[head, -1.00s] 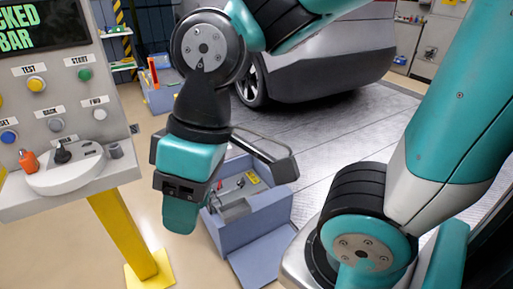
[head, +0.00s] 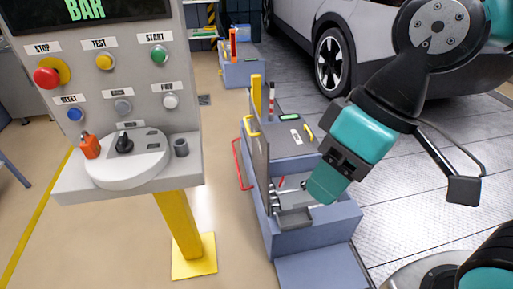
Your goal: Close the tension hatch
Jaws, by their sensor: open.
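The hatch (head: 262,168) looks like a thin grey panel standing upright on the left edge of a blue-grey floor unit (head: 320,238). A yellow handle (head: 251,127) is at its upper part. The bay beside the hatch is uncovered and shows small fittings and a grey tray (head: 294,219). My gripper (head: 325,188) is open, pointing down and left above the right side of the bay. It appears apart from the hatch, though the depth between them is hard to judge. The gripper hides part of the bay and of the unit's right edge.
A control console (head: 110,70) on a yellow post (head: 180,222) stands at the left. A red bar (head: 240,165) sticks out left of the hatch. A silver car (head: 345,30) is behind on a metal plate floor. Beige floor (head: 110,235) is clear at front left.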

